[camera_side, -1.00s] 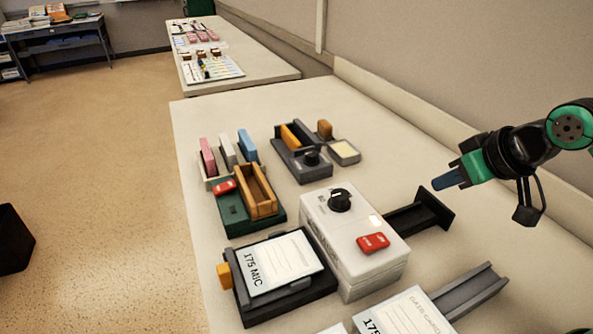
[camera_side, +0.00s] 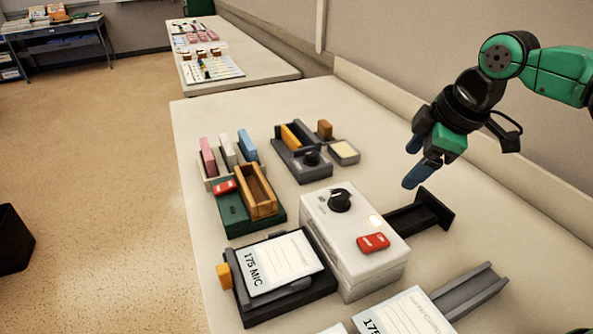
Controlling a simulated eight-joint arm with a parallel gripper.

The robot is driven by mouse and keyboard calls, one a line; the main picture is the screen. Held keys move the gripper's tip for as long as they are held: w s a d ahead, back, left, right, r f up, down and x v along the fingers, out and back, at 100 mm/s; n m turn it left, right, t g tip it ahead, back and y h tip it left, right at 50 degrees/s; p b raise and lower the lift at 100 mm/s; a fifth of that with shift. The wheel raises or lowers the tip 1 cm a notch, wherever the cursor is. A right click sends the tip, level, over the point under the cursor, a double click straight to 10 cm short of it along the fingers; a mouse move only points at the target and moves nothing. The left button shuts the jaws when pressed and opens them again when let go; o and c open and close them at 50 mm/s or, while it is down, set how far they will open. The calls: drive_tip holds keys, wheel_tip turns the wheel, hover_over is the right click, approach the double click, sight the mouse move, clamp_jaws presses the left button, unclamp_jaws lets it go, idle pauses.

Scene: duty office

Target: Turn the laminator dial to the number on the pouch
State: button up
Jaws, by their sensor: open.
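The laminator (camera_side: 352,262) is a white box in the middle of the table. Its black dial (camera_side: 340,200) sits on top toward the back, with a light pointer mark; the numbers around it are too small to read. A red switch (camera_side: 373,243) is on its front top. A pouch (camera_side: 283,262) reading "175 MIC" lies on a black tray to the laminator's left. A second sheet (camera_side: 405,315) reading "175" lies at the front edge, partly cut off. My gripper (camera_side: 413,176) is open and empty, above and right of the dial, with blue fingertips pointing down.
A black tray (camera_side: 440,207) sticks out right of the laminator, below my gripper. A green device with a wooden box (camera_side: 258,192) stands to the left, and a dark grey device (camera_side: 300,165) stands behind. A grey rail (camera_side: 470,290) lies front right. The table's back right is clear.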

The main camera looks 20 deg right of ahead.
sight(340, 193)
drive_tip(key=w+a+n+g, duration=0.1)
drive_tip(key=a+n, duration=0.1)
drive_tip(key=n, duration=0.3)
drive_tip(key=w+a+f+n+g, duration=0.1)
drive_tip(key=w+a+n, duration=0.1)
drive_tip(key=n, duration=0.3)
drive_tip(key=w+a+n+g, duration=0.2)
drive_tip(key=a+n, duration=0.1)
drive_tip(key=n, duration=0.2)
drive_tip(key=shift+w+f, duration=0.2)
drive_tip(key=shift+w, duration=0.05)
drive_tip(key=shift+w+a+f+n, duration=0.1)
drive_tip(key=shift+a+f+n, duration=0.15)
drive_tip(key=shift+n, duration=0.55)
drive_tip(key=shift+a+f, duration=0.15)
drive_tip(key=shift+f, duration=2.6)
clamp_jaws()
